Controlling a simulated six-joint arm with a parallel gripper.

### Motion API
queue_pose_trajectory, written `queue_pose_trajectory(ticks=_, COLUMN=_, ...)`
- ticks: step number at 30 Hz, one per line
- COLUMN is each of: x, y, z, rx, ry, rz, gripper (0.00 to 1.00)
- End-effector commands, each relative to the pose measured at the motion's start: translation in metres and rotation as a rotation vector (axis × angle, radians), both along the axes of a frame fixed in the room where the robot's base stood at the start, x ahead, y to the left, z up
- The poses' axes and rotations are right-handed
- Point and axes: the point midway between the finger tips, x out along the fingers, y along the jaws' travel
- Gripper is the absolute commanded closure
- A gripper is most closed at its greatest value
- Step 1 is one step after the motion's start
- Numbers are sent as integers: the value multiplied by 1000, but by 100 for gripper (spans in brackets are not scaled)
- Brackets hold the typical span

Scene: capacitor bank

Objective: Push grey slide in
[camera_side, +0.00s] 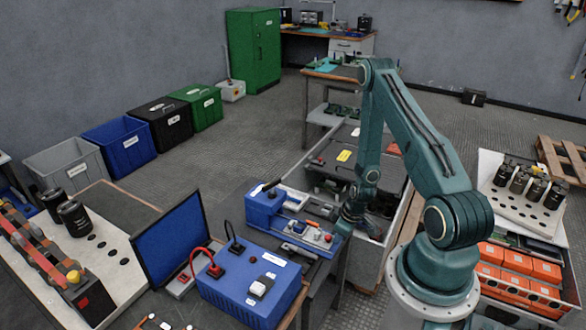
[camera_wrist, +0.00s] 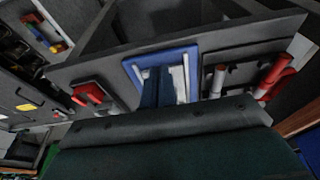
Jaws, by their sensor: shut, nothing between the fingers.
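My gripper (camera_side: 345,226) is shut and empty, low at the right end of the blue fixture (camera_side: 264,208) on the workbench. The fixture has a black lever on top and a pale bed to its right. Small grey parts (camera_side: 322,210) lie by that bed, but I cannot tell for certain which is the grey slide. In the wrist view, a blue-framed unit (camera_wrist: 160,54) with pale grey rails shows ahead of my gripper, with dark narrow strips between the rails. Contact between my gripper and the slide cannot be made out.
A blue power box (camera_side: 250,285) with a red cable stands in front of the fixture, beside an upright blue panel (camera_side: 170,240). Red-handled grey parts (camera_wrist: 275,75) show at right in the wrist view. A large grey bin (camera_side: 385,255) stands behind my gripper.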

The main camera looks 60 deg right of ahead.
Motion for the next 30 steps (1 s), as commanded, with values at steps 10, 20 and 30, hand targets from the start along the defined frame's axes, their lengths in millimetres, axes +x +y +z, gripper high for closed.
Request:
queue_pose_trajectory(ticks=10, x=0, y=0, z=-5, rx=0, ry=0, rz=0, gripper=100)
queue_pose_trajectory(ticks=20, x=1, y=0, z=-5, rx=0, ry=0, rz=1, gripper=100)
queue_pose_trajectory(ticks=30, x=12, y=0, z=-5, rx=0, ry=-1, rz=1, gripper=100)
